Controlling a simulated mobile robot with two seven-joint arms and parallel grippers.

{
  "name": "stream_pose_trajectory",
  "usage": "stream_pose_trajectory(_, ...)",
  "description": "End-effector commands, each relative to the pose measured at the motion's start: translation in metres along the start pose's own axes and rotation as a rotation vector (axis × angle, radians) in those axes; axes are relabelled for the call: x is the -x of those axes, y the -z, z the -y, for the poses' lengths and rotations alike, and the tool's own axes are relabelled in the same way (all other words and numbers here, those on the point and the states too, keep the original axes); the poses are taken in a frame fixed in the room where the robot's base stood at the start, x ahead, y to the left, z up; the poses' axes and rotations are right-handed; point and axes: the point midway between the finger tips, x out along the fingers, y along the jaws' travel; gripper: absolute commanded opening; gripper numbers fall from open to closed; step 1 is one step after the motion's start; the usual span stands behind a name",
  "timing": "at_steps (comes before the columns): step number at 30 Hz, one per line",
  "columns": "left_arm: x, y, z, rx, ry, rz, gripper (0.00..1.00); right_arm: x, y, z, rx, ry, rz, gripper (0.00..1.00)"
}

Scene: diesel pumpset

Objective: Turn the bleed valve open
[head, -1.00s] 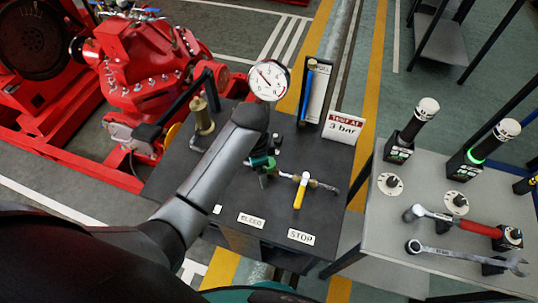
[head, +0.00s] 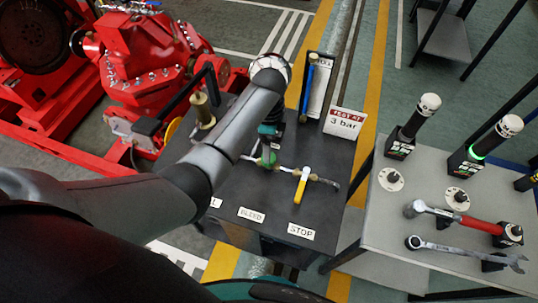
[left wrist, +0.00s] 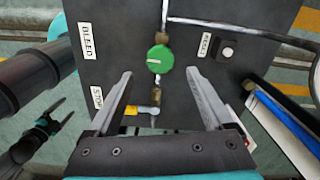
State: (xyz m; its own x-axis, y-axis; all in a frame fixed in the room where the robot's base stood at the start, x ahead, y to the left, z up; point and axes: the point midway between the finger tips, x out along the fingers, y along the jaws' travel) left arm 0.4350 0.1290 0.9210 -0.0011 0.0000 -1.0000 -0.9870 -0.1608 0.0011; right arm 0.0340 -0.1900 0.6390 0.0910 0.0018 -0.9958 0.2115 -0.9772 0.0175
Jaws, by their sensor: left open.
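The bleed valve's round green knob (left wrist: 160,59) shows in the left wrist view on a thin pipe above the dark bench top, with a pale line across it. In the head view the knob (head: 268,157) is partly covered by my gripper. My left gripper (left wrist: 160,72) is open, its fingertips on either side of the knob's near edge in the picture; I cannot tell whether they touch it. In the head view this gripper (head: 271,133) is over the bench, mostly hidden by its wrist. My right gripper (left wrist: 60,112) is open and empty at the left wrist view's left edge.
A yellow lever (head: 300,187) sits on the same pipe. BLEED (head: 251,214) and STOP (head: 301,232) labels are at the bench front. A gauge (head: 271,65) is partly behind my arm. A blue sight tube (head: 308,90) and a 3 bar sign (head: 343,123) stand behind.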

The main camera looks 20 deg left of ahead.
Motion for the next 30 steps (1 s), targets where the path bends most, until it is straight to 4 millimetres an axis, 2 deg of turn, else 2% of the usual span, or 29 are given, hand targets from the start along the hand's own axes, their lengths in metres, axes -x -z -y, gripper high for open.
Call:
stream_pose_trajectory(1, -0.014, 0.0, -0.001, 0.0, -0.004, 0.001, 0.85, -0.005, 0.0, 0.0, 0.0, 0.0, 0.0, 0.84)
stream_pose_trajectory(3, -0.026, 0.0, -0.001, 0.0, -0.002, 0.001, 0.85, -0.009, 0.0, 0.0, 0.0, 0.0, -0.001, 0.84)
stream_pose_trajectory(9, -0.049, 0.001, 0.0, 0.0, -0.001, -0.001, 0.85, -0.017, -0.001, 0.0, 0.001, 0.0, -0.001, 0.84)
stream_pose_trajectory(14, -0.056, 0.0, 0.0, 0.0, 0.001, 0.0, 0.85, -0.018, -0.001, 0.001, 0.001, 0.0, -0.001, 0.84)
stream_pose_trajectory(22, -0.056, 0.0, 0.0, 0.0, 0.001, 0.0, 0.85, -0.018, -0.001, 0.001, 0.002, 0.001, -0.001, 0.84)
stream_pose_trajectory(30, -0.056, 0.0, 0.0, 0.0, 0.001, 0.0, 0.55, -0.018, -0.001, 0.001, 0.003, 0.001, -0.001, 0.84)
